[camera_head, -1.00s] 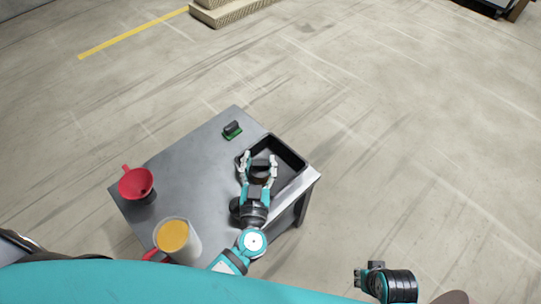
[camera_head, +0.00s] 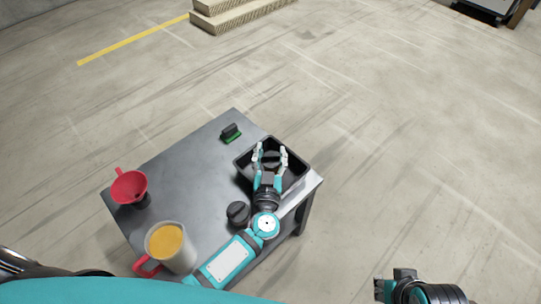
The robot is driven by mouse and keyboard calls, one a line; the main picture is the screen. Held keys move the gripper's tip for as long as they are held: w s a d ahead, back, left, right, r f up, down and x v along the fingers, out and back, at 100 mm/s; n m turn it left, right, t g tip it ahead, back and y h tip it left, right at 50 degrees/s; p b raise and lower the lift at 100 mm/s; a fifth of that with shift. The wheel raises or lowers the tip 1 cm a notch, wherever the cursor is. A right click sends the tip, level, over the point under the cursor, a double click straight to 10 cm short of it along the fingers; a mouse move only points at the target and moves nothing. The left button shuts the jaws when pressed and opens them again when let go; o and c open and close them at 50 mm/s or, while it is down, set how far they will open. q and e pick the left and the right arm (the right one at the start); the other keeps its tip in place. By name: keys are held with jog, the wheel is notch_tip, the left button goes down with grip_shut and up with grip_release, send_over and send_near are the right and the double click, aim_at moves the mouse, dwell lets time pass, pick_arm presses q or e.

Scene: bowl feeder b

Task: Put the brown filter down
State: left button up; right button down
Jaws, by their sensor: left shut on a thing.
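My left gripper (camera_head: 270,149) reaches over the black open bin (camera_head: 240,166) on the small grey table. Its pale fingers are shut on a small dark thing (camera_head: 271,158), seen as the brown filter; its colour looks nearly black here. The filter is over or inside the bin; I cannot tell whether it touches the bottom. The fingers hide its sides. My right gripper (camera_head: 384,287) shows only in part at the bottom right edge, away from the table, and its fingers cannot be made out.
On the grey table (camera_head: 190,170) stand a red funnel (camera_head: 129,187), a mug of orange contents (camera_head: 169,246), a green and black block (camera_head: 231,134) and a dark round thing (camera_head: 238,213) beside my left arm.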

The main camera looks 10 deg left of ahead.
aim_at(269, 169)
pick_arm(q)
jog(key=shift+f, duration=0.5)
jog(key=o, duration=1.5)
pick_arm(e)
jog(key=shift+f, duration=0.1)
pick_arm(q)
jog(key=shift+r, duration=0.15)
jog(key=s, duration=0.1)
jog(key=s+p, duration=0.1)
jog(key=s, duration=0.1)
jog(key=s+r, duration=0.1)
jog(key=s, duration=0.1)
jog(key=shift+d, duration=0.35)
jog(key=s+d+p, duration=0.1)
jog(key=s, duration=0.6)
jog(key=shift+p, duration=0.3)
pick_arm(e)
jog(key=x, duration=0.3)
jog(key=shift+w+a, duration=0.1)
jog(key=shift+w, duration=0.1)
